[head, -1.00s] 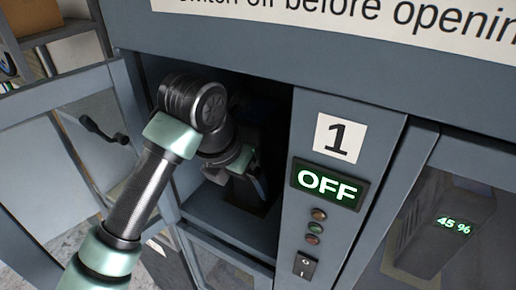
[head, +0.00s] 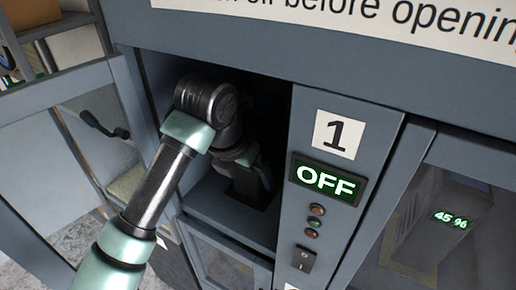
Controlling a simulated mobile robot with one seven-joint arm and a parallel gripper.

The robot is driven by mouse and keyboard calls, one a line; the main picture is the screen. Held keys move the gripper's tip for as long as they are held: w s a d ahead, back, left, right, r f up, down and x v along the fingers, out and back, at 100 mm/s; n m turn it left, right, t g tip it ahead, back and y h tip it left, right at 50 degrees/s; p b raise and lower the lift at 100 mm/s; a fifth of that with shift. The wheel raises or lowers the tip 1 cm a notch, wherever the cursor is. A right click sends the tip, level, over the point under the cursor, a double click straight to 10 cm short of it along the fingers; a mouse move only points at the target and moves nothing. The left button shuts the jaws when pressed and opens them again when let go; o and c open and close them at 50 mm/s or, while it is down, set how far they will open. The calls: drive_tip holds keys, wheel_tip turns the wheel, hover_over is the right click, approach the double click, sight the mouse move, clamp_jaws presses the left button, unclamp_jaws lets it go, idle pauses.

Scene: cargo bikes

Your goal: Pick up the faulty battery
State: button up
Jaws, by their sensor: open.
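My arm reaches through the open door into compartment 1, whose label reads 1 (head: 338,134) and whose display reads OFF (head: 325,180). My gripper (head: 250,182) is inside, low in the dark compartment (head: 232,215), and is open. Its fingertips are hard to make out in the shadow. A dark shape lies around and behind the gripper. I cannot tell how much of it is the faulty battery, or whether the fingers touch it.
The compartment's door (head: 70,165) with its black handle (head: 103,125) stands open at left. A switch (head: 303,258) sits below the display. At right, a closed glazed compartment holds a battery reading 45 % (head: 450,219). Shelves (head: 40,45) stand at upper left.

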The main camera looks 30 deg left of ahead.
idle(0.3)
clamp_jaws()
drive_tip(key=shift+w+r, duration=0.1)
drive_tip(key=shift+w, duration=0.05)
idle(0.4)
